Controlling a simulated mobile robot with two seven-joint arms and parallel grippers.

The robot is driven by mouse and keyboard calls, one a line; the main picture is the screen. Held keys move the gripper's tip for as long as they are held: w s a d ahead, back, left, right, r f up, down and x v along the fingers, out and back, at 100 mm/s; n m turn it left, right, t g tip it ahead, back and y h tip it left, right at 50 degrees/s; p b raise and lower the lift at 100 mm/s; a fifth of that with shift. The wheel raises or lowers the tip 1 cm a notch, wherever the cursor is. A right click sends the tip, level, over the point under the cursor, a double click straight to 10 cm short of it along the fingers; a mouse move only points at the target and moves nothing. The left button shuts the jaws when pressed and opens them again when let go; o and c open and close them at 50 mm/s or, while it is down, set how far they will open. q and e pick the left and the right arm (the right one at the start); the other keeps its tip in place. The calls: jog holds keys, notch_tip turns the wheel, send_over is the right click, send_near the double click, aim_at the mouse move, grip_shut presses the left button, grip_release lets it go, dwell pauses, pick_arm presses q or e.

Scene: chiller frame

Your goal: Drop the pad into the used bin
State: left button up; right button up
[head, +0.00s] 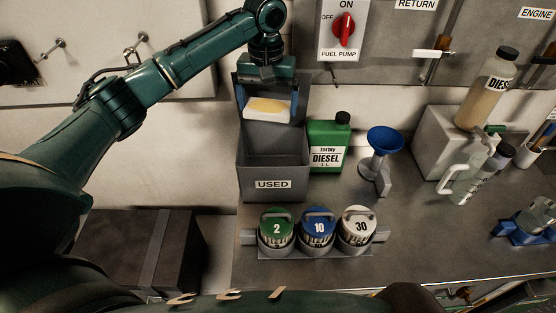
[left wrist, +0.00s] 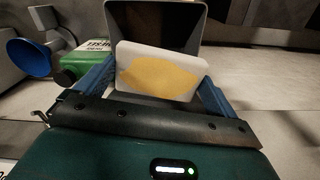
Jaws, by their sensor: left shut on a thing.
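The pad (head: 268,107) is white with a yellow stain on its face. My left gripper (head: 267,95) is shut on it and holds it above the back part of the used bin. In the left wrist view the pad (left wrist: 160,73) sits between the blue fingers of the left gripper (left wrist: 152,85). The used bin (head: 246,180) is a grey open box labelled USED, with a raised back panel behind the gripper. Its opening (left wrist: 150,22) shows beyond the pad in the left wrist view. My right gripper is not in view.
A green diesel can (head: 328,147) stands close against the bin's right side. A blue funnel (head: 385,141) is further right. A rack with numbered canisters (head: 318,228) sits in front of the bin. The fuel pump switch panel (head: 342,30) is on the wall above.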

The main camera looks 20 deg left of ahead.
aim_at(268, 119)
pick_arm(q)
jog(key=shift+s+f, duration=0.1)
jog(key=shift+f, duration=2.4)
jog(key=o, duration=0.7)
notch_tip(268, 119, up, 13)
jog(key=shift+r, duration=0.15)
